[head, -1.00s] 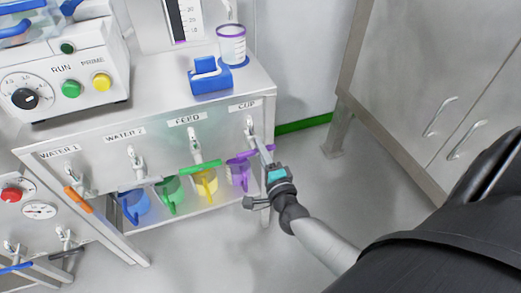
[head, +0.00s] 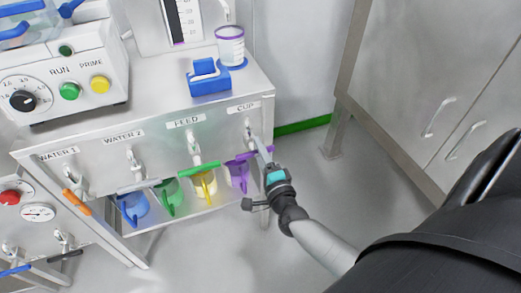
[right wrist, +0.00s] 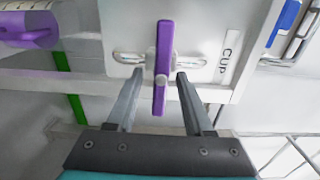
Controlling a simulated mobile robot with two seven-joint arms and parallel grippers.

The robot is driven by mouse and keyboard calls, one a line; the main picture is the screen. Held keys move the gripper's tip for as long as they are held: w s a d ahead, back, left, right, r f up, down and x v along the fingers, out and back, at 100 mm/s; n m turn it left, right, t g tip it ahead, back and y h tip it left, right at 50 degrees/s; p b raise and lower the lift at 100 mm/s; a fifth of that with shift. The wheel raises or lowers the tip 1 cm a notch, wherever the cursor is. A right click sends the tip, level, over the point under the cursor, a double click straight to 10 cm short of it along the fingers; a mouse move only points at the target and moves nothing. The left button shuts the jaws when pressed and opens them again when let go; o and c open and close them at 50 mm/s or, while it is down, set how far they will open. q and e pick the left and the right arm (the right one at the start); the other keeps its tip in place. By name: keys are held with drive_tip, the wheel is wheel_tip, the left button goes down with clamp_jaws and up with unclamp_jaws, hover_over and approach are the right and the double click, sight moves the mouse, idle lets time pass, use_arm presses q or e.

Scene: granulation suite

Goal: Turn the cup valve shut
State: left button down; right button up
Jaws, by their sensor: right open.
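The cup valve has a purple lever handle (head: 241,158) below the CUP label on the front panel. In the head view the lever lies crosswise, and my right gripper partly covers it. My right gripper (head: 262,146) reaches up to this valve from the lower right. In the right wrist view the purple handle (right wrist: 164,50) stands upright in the picture, parallel to the CUP label (right wrist: 229,52). My right gripper (right wrist: 155,76) is open there, with one finger on each side of the handle and visible gaps to both. My left gripper is not in view.
The green feed lever (head: 199,160) is just left of the cup valve. Purple, yellow, green and blue jugs stand on the shelf below. A clear purple-rimmed cup (head: 230,46) and a blue block (head: 208,78) sit on top. A steel cabinet (head: 430,70) stands right.

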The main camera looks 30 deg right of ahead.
use_arm(q)
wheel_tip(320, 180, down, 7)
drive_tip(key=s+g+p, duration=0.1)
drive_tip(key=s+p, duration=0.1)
drive_tip(key=p, duration=0.1)
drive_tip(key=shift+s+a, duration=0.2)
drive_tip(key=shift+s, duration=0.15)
use_arm(e)
drive_tip(key=v, duration=1.5)
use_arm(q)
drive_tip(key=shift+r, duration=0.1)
use_arm(e)
drive_tip(key=shift+s+a, duration=0.1)
drive_tip(key=shift+a, duration=0.05)
